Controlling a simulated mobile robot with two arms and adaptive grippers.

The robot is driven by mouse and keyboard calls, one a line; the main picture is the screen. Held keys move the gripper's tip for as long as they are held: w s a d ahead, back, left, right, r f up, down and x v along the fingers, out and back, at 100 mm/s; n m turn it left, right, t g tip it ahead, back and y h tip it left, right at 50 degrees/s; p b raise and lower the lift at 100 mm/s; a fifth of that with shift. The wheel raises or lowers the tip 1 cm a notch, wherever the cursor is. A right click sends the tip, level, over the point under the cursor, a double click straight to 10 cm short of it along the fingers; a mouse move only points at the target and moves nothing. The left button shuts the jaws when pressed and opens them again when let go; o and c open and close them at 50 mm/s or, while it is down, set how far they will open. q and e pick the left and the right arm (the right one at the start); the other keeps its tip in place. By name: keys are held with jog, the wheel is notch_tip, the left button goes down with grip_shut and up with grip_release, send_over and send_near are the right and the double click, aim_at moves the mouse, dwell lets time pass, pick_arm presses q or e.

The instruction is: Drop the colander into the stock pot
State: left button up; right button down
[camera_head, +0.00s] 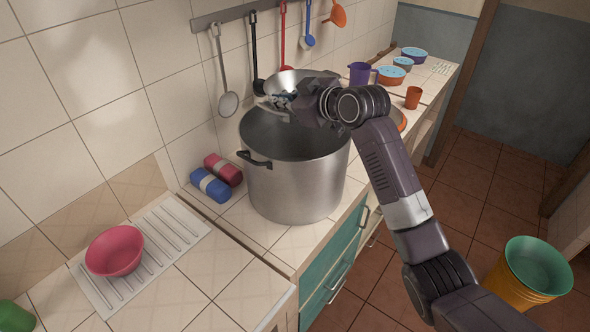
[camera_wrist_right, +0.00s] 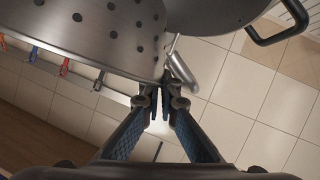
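The large steel stock pot (camera_head: 295,185) stands upright on the tiled counter, its mouth open at the top. The grey metal colander (camera_head: 280,80) is up at the back rim of the pot, partly hidden by my right gripper (camera_head: 287,99). In the right wrist view the perforated colander (camera_wrist_right: 90,28) fills the upper left, and the pot (camera_wrist_right: 220,12) with its black handle is at the upper right. My right gripper (camera_wrist_right: 165,92) has its fingers together at the colander's edge, by its metal handle, and appears shut on it. My left gripper is out of view.
A red bowl (camera_head: 115,251) sits on a white drainer (camera_head: 165,240) at the left. Red (camera_head: 223,169) and blue (camera_head: 211,185) rolls lie beside the pot. Utensils hang from a wall rail (camera_head: 235,13). Cups and bowls stand farther back. Stacked buckets (camera_head: 528,275) are on the floor.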

jog(key=f+b, duration=0.1)
jog(key=f, duration=0.1)
jog(key=f+b, duration=0.1)
jog(key=f, duration=0.1)
jog(key=shift+w+a+b, duration=0.15)
jog(key=shift+w+b, duration=0.05)
jog(key=shift+b, duration=0.1)
jog(key=shift+f+b, duration=0.3)
jog(key=shift+b, duration=0.05)
jog(key=c, duration=2.1)
grip_release()
jog(key=shift+s, duration=0.1)
jog(key=v, duration=1.2)
